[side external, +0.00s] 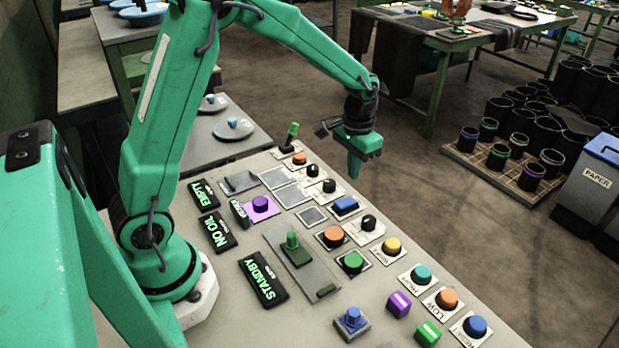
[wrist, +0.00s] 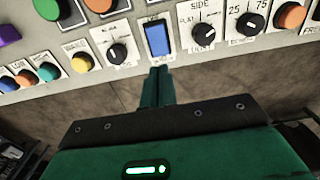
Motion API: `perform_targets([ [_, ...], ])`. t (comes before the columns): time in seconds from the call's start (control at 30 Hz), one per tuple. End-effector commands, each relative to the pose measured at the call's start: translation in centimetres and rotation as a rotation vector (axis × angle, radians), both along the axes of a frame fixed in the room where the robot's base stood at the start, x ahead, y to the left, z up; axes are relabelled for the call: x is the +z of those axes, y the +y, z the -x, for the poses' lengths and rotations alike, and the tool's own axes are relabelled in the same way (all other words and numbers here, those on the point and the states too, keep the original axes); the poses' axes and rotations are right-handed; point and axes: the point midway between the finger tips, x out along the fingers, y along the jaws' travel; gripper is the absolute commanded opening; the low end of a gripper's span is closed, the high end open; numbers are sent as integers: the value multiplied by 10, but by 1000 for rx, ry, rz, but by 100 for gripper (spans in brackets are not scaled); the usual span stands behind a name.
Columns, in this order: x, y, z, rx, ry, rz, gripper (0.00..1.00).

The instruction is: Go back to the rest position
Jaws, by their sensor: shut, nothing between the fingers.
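My green arm reaches over the control panel (side external: 225,295) in the side external view. My gripper (side external: 354,170) hangs fingers down near the panel's far edge, above the blue rocker switch and black knobs. Its fingers are together with nothing between them. In the wrist view the closed fingers (wrist: 157,75) point toward the blue rocker switch (wrist: 157,38). A gap between fingertips and panel cannot be judged exactly there.
The panel holds several buttons, a purple button (side external: 261,204), a green lever (side external: 293,243) and lit signs such as STANDBY (side external: 263,279). Black cylinders (side external: 531,177) stand on a pallet at right, beside a PAPER bin (side external: 597,180). A green-legged table (side external: 440,45) stands behind.

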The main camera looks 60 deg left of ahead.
Motion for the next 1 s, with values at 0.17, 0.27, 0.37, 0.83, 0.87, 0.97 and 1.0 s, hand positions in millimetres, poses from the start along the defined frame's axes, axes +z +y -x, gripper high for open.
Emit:
perform_targets([
  [0.17,12,-1,5,0,-19,-1,0],
  [0.27,24,-2,12,0,-37,-1,0],
  [0.37,40,-3,21,0,-64,-2,0],
  [0.83,111,-8,85,0,-210,-4,0],
  [0.87,115,-8,90,0,-219,-4,0],
  [0.97,125,-9,105,0,-249,-4,0],
  [1.0,129,-10,111,0,-263,-4,0],
])
